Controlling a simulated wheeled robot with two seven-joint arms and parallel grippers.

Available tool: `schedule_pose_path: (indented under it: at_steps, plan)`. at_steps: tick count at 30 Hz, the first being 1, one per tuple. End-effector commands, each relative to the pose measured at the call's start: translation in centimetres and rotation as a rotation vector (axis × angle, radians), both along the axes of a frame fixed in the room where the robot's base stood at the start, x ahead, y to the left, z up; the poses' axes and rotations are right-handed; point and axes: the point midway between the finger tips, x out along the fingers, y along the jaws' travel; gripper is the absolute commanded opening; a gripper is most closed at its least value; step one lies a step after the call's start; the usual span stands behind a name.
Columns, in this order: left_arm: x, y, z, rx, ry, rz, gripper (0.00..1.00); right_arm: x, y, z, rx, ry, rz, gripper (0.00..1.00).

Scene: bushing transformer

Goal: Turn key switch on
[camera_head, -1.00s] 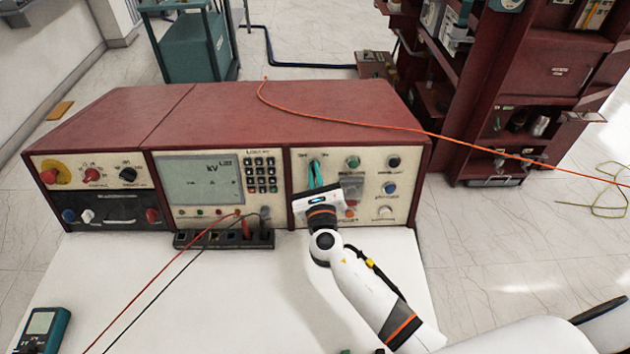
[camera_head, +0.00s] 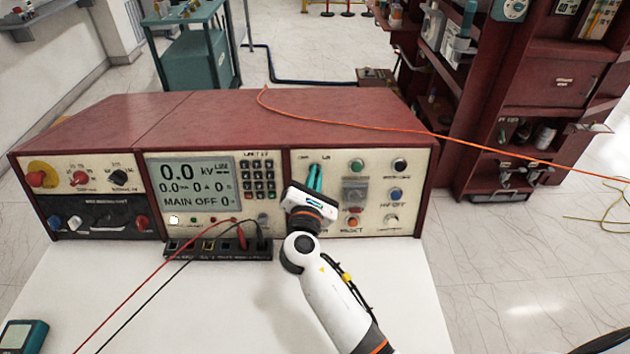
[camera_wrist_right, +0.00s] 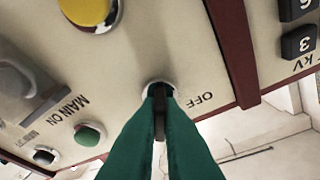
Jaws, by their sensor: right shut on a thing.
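The test console (camera_head: 215,130) is a red-topped cabinet with cream front panels. My right gripper (camera_head: 315,175) has green fingers and reaches up to the top left of its right-hand panel. In the right wrist view the fingers (camera_wrist_right: 160,98) are shut on the dark key of the key switch (camera_wrist_right: 161,86). The OFF label (camera_wrist_right: 201,101) is beside the switch. The key is mostly hidden between the fingers in the head view. The console screen (camera_head: 195,184) reads 0.0 kV and MAIN OFF. My left gripper is not in view.
Red and black cables cross the white table (camera_head: 200,310) from a socket strip (camera_head: 217,248). An orange cable lies over the cabinet top.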

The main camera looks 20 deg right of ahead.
Motion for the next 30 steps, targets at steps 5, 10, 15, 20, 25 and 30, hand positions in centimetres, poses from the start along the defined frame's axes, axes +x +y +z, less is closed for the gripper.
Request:
schedule_pose_path:
  at_steps: [5, 10, 15, 20, 25, 30]
  plan:
    - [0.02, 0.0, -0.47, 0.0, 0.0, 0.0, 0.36, 0.0, 0.05, -0.14, 0.067, -0.017, -0.017, 0.0]
    - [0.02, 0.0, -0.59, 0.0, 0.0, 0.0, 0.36, -0.01, 0.05, -0.08, 0.099, -0.026, -0.025, 0.0]
    - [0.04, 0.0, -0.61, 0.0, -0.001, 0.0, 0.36, -0.01, 0.04, -0.05, 0.108, -0.029, -0.027, 0.0]
    - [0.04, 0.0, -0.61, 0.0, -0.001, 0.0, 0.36, 0.0, 0.04, -0.05, 0.108, -0.029, -0.027, 0.0]
    - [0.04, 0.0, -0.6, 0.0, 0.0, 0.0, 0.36, 0.0, 0.04, -0.05, 0.107, -0.028, -0.027, 0.11]
    - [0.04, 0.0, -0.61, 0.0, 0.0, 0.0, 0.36, 0.0, 0.03, -0.03, 0.106, -0.029, -0.026, 0.28]
